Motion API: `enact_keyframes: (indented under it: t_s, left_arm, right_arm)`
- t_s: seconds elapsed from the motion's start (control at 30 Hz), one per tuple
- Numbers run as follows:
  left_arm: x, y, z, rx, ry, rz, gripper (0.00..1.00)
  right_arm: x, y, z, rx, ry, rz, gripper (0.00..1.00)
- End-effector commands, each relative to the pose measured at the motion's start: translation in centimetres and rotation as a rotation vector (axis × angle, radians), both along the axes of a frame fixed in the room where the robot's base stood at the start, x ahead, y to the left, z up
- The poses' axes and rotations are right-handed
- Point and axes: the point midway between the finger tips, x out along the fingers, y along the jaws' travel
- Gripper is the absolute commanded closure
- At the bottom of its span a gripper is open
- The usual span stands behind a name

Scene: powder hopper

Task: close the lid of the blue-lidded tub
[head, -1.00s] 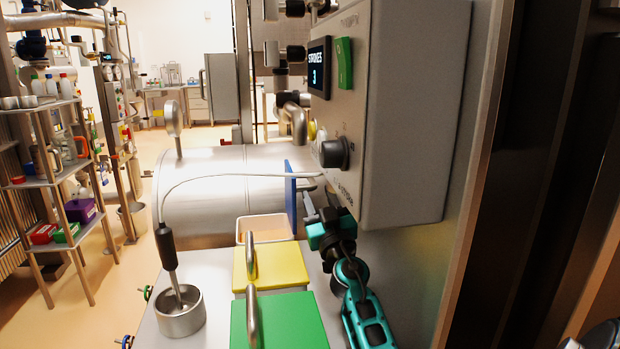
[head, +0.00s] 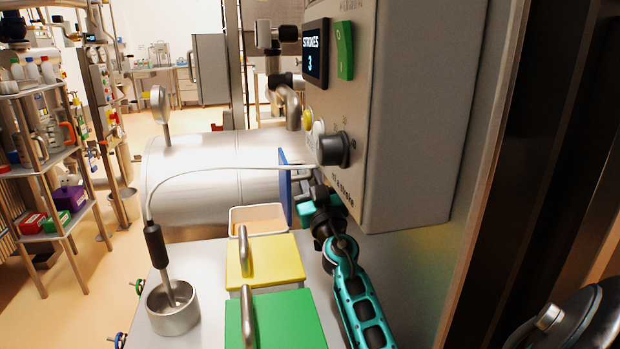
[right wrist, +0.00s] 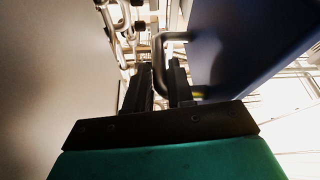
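The blue lid (head: 285,187) stands upright, edge-on in the head view, at the right side of its open tub (head: 257,217). In the right wrist view the dark blue lid (right wrist: 245,40) fills the upper right, with its metal U-shaped handle (right wrist: 158,58). My right gripper (head: 305,187) is just right of the lid, on its handle side. In the right wrist view the fingers (right wrist: 160,82) stand apart, with the handle bar showing between their tips. I see gaps beside the bar and no clear grip. My left gripper is not in view.
A yellow lid (head: 270,262) and a green lid (head: 285,322) lie flat in front of the tub. A grey control box (head: 415,130) hangs close above my right gripper. A metal cup (head: 172,312) with a cabled probe stands at the left.

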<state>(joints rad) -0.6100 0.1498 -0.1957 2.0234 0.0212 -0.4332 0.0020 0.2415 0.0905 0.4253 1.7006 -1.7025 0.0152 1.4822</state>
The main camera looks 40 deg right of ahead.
Motion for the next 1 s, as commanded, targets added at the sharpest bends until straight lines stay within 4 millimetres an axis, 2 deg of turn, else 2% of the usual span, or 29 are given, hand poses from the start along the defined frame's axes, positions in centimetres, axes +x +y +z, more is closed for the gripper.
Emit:
enact_keyframes:
  t_s: [0.03,0.2,0.23,0.77,1.0]
  left_arm:
    - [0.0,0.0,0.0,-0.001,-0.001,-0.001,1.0]
    - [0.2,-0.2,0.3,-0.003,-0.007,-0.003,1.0]
    - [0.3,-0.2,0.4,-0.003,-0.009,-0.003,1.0]
    - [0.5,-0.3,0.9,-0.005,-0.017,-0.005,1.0]
    - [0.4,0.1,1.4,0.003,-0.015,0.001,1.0]
  right_arm:
    - [0.0,0.0,0.0,0.0,0.0,0.0,0.83]
    - [0.0,0.0,0.0,0.0,0.0,0.0,0.99]
    - [0.0,0.0,0.0,0.0,0.0,0.0,1.0]
    - [0.1,0.1,0.2,-0.013,0.007,-0.001,1.0]
    - [0.6,0.9,0.9,-0.099,0.055,0.0,1.0]
